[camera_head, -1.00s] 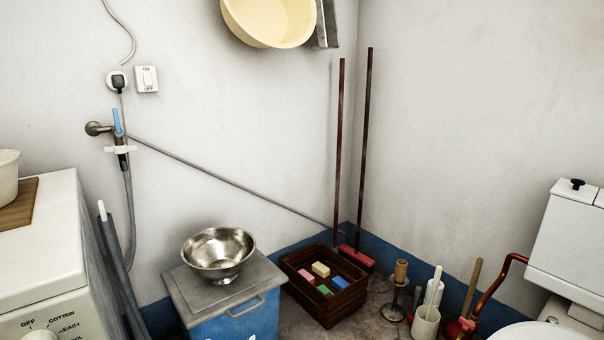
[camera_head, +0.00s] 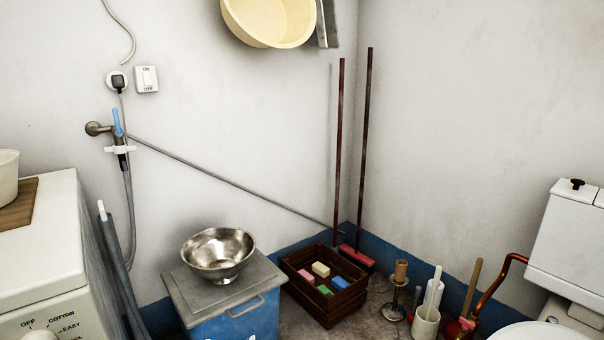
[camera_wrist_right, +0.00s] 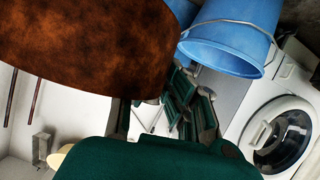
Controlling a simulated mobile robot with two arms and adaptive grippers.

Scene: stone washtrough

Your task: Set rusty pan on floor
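The rusty pan (camera_wrist_right: 85,45) fills the upper left of the right wrist view as a large, brown, mottled round face, close to the camera. It does not show in the head view. Dark green and grey parts of my right gripper (camera_wrist_right: 165,115) stand just below and to the right of the pan. The pan's edge overlaps part of them, so I cannot tell whether the fingers hold it. No gripper shows in the head view, and I make out no left gripper. Bare grey floor (camera_head: 300,325) shows between the blue bin and the crate.
A steel bowl (camera_head: 218,252) sits on a blue lidded bin (camera_head: 235,322). Beside it are a wooden crate (camera_head: 350,303) with soap bars, brushes (camera_head: 425,322) and a toilet (camera_head: 570,245). A blue bucket (camera_wrist_right: 230,42) and a washing machine (camera_wrist_right: 280,135) show in the right wrist view.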

